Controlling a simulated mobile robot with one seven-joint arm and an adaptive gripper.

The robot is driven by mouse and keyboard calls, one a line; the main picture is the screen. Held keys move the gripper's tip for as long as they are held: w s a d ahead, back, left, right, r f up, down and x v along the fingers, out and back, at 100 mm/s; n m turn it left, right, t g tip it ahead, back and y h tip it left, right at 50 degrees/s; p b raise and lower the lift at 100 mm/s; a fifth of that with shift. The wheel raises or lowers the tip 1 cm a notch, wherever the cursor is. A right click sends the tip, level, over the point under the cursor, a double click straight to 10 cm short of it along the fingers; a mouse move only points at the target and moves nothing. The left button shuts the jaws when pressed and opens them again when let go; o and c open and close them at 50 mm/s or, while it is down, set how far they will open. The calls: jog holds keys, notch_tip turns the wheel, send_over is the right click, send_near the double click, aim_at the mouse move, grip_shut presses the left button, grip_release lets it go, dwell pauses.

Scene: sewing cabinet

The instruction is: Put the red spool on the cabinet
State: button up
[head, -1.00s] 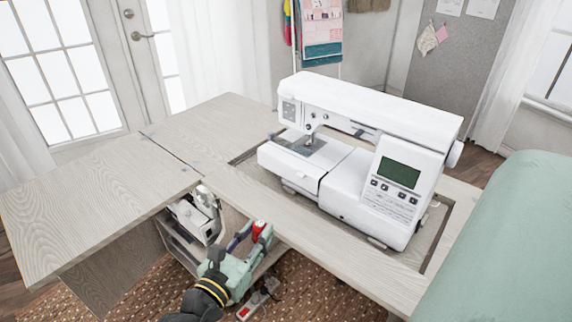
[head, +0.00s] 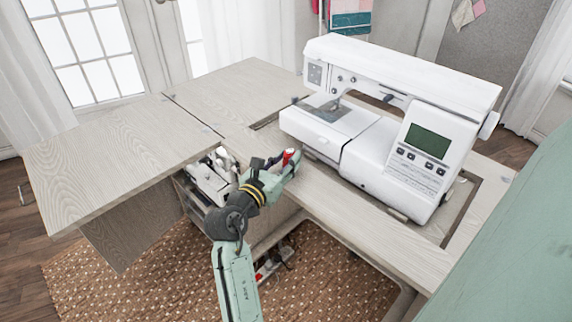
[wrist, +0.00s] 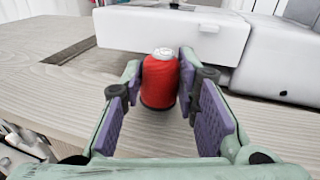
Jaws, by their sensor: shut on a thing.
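The red spool (head: 289,155) is upright with a pale top and sits between my fingertips. It also shows in the wrist view (wrist: 160,82), with the purple pads of my gripper (wrist: 162,85) on either side of it. My gripper (head: 287,161) is shut on the spool. It is over the front edge strip of the wooden cabinet (head: 350,209), in front of the sewing machine. The cabinet top (wrist: 60,85) spreads below and behind the spool. I cannot tell whether the spool's base touches the wood.
A large white sewing machine (head: 385,150) stands in the recess just behind the spool. A wide bare leaf (head: 115,150) extends left. A smaller white machine (head: 211,182) is on a shelf below the top. A green surface (head: 530,240) is at the right.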

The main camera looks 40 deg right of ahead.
jog(key=shift+f, duration=0.95)
jog(key=o, duration=0.9)
jog(key=shift+o, duration=0.2)
